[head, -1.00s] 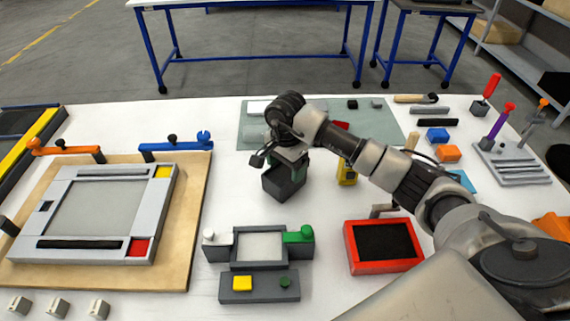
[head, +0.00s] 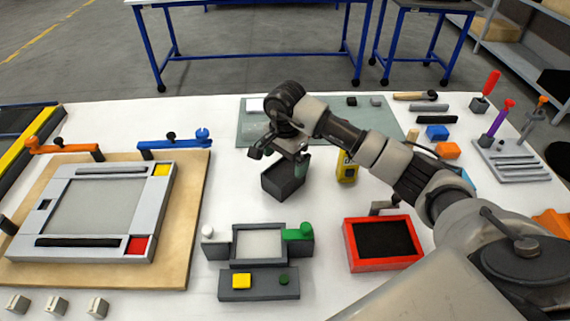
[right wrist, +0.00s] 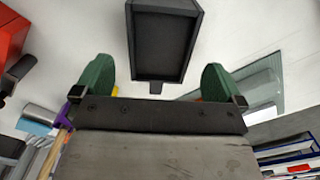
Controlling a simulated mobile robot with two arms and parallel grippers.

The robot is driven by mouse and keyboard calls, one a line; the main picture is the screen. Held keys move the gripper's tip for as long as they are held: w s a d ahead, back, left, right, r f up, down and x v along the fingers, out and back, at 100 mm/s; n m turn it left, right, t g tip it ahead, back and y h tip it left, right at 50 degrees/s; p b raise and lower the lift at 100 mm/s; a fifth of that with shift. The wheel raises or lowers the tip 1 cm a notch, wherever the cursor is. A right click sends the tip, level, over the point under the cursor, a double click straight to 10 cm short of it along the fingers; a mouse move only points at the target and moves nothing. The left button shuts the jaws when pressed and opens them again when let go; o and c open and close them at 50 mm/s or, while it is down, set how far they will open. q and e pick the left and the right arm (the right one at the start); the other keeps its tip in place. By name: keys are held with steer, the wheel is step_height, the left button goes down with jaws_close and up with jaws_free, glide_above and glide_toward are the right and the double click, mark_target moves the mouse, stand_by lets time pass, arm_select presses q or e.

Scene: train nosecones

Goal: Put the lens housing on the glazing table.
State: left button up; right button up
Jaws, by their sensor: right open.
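A dark grey open box with tapering walls (head: 284,184), which I take to be the lens housing, stands on the white table. It also shows in the right wrist view (right wrist: 163,45), with a small tab at its near end. My right gripper (head: 296,160) is open above the box's far side. In the right wrist view its two green fingers (right wrist: 156,80) are wide apart with nothing held, and the box lies beyond them. A grey frame with a pale panel (head: 95,207) lies on a wooden board; I cannot tell whether it is the glazing table. My left gripper is out of view.
A small fixture with white and green knobs (head: 258,243) stands in front of the box, with a button panel (head: 258,285) before it. A red tray (head: 384,264) is to the right. A grey-green mat (head: 250,130) lies behind. Tools stand at far right.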

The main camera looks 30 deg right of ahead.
mark_target(285, 171)
step_height(285, 171, up, 10)
steer(key=b, duration=0.1)
steer(key=shift+b, duration=0.35)
